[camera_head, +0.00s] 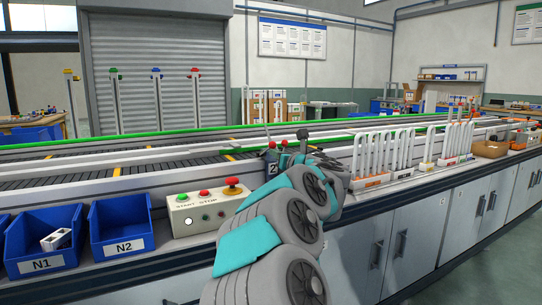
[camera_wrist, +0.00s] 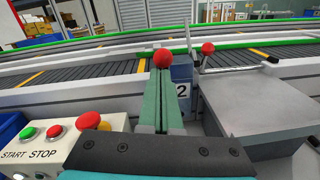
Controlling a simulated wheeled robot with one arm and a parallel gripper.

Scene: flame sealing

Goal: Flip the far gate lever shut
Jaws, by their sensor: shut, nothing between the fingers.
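In the wrist view, a red ball knob (camera_wrist: 208,48) on a thin upright rod stands by the conveyor, right of centre; it looks like the farther lever. A larger, nearer red ball knob (camera_wrist: 163,59) shows at the tips of my gripper (camera_wrist: 162,76); its stem is hidden behind the fingers. I cannot tell if the fingers touch it. My green fingers are together and empty, pointing towards the conveyor. A blue block marked 2 (camera_wrist: 182,90) stands just right of the fingers.
A control box (camera_head: 205,208) with start, stop and emergency buttons sits left of my arm. Blue bins N1 (camera_head: 42,240) and N2 (camera_head: 122,230) are farther left. A grey box (camera_wrist: 255,110) is close right of my gripper. Racks of white tubes (camera_head: 385,150) stand to the right.

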